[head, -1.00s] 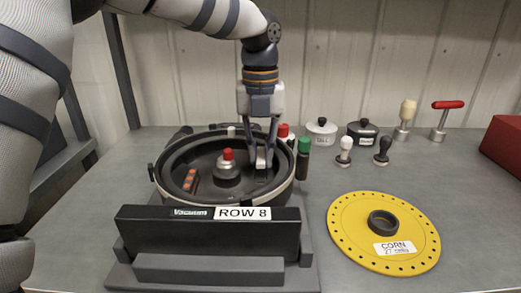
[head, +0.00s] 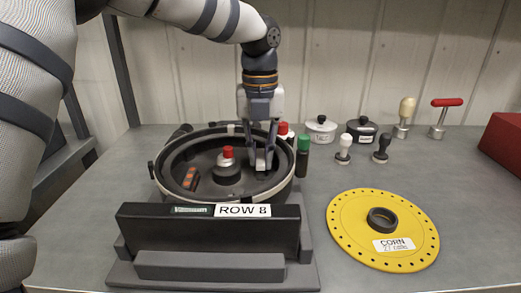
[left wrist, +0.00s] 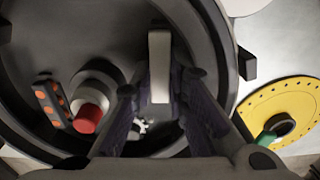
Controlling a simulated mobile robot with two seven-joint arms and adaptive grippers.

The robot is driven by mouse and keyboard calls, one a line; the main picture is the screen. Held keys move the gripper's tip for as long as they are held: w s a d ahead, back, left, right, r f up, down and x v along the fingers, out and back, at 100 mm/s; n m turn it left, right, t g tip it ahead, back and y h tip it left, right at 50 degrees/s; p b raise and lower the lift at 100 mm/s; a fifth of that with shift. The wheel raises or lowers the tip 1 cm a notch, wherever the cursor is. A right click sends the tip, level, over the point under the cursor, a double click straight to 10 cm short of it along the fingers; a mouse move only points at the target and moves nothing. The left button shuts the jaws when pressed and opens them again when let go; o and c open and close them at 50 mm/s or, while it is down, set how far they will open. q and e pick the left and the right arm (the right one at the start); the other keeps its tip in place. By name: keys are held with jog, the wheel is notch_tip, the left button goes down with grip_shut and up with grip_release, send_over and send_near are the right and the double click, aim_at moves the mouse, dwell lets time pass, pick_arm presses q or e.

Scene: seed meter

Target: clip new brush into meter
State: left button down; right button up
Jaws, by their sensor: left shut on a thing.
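The meter (head: 158,172) is an open, dark round housing with a pale rim, behind a panel labelled ROW 8. My left gripper (head: 263,160) points down into the right part of the housing. It is shut on a pale, narrow block, seemingly the brush (head: 261,164). In the left wrist view this pale block (left wrist: 160,65) shows between the fingers. Its lower end and any contact with the housing are hidden or too dark to tell. A red-capped hub (head: 227,155) stands in the middle of the housing. My right gripper is not in view.
A yellow corn disc (head: 345,225) lies to the right on the bench. A green-capped bottle (head: 303,160) stands close to the housing's right side. Lidded pots (head: 321,130), knobbed tools (head: 344,150) and a red-handled tool (head: 438,120) stand behind. The bench's front right is clear.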

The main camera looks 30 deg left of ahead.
aim_at(261, 158)
pick_arm(q)
jog(key=shift+f, duration=0.55)
dwell(1.2)
jog(key=c, duration=1.5)
grip_release()
jog(key=shift+r, duration=0.15)
jog(key=shift+c, duration=0.4)
jog(key=shift+r, duration=4.65)
jog(key=shift+f, duration=0.1)
